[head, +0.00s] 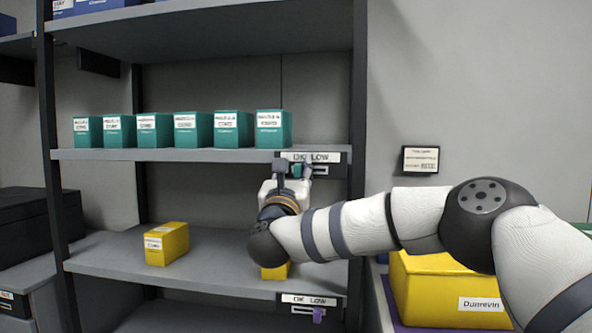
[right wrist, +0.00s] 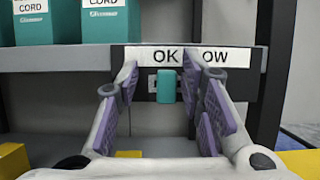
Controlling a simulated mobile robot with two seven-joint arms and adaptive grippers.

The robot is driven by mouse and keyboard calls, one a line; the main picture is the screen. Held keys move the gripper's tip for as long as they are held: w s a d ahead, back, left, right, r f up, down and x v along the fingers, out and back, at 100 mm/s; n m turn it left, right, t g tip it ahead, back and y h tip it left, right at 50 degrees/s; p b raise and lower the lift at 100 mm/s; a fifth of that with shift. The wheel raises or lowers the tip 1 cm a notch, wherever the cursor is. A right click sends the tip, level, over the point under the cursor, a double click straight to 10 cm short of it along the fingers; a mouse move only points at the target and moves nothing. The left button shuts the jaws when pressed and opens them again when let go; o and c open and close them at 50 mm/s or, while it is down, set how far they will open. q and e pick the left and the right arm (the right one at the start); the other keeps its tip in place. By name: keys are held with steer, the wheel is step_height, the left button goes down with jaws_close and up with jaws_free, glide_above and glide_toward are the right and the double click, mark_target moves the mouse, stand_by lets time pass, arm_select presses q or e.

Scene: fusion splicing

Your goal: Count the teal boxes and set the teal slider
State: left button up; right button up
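Several teal boxes (head: 194,130) with white labels stand in one row on the middle shelf, and two also show in the right wrist view (right wrist: 108,25). Below that shelf's right end is a plate lettered OK and LOW (head: 310,158). My right gripper (right wrist: 167,80) is open in front of the plate. Its purple-padded fingers are on either side of the slider, with a gap on both sides. My left gripper is not in view.
Yellow boxes (head: 167,244) stand on the lower shelf (head: 110,257), one partly hidden by my right arm. That shelf has a similar plate with a purple slider (head: 318,315). A large yellow bin (head: 440,290) is at the right. A small sign (head: 420,159) hangs on the wall.

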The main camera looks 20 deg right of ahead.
steer(key=v, duration=1.2)
